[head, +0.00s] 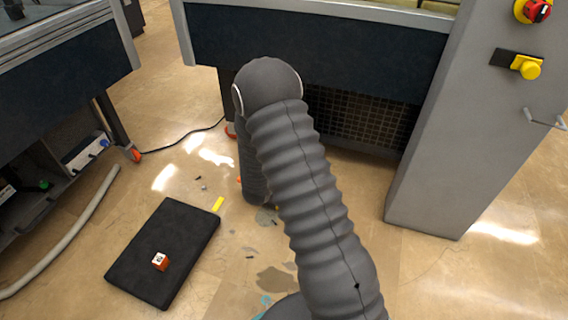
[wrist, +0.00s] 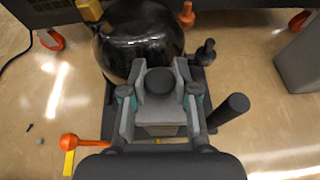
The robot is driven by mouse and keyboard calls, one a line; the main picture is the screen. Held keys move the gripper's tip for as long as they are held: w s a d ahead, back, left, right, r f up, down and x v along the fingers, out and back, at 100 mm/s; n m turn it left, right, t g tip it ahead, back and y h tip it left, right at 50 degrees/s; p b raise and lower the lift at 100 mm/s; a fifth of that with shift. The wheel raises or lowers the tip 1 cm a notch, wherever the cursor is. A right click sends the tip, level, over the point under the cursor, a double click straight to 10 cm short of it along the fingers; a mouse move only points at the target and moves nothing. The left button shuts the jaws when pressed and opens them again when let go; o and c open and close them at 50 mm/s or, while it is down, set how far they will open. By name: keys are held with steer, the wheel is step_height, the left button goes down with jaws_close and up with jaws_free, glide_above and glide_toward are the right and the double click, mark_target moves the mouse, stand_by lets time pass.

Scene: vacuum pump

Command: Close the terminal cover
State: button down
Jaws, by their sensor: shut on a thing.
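My gripper (wrist: 158,86) is in the wrist view, its two fingers on either side of a grey block-like part with a dark round knob (wrist: 159,84). It is shut on this part, which looks like the terminal cover; how far the cover is closed cannot be told. A glossy black rounded pump body (wrist: 135,38) lies just beyond the fingers. In the head view my own arm hides the gripper, the cover and the pump.
A dark bar (wrist: 231,109) stands right of the fingers and an orange ball-ended lever (wrist: 69,141) is at left. In the head view a black mat (head: 180,235) with a small orange-and-white cube (head: 160,262) lies on the floor; a grey cabinet (head: 460,130) stands at right.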

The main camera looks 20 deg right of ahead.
steer(key=c, duration=0.9)
jaws_free()
steer(key=v, duration=1.1)
steer(key=shift+s+a+r, duration=0.25)
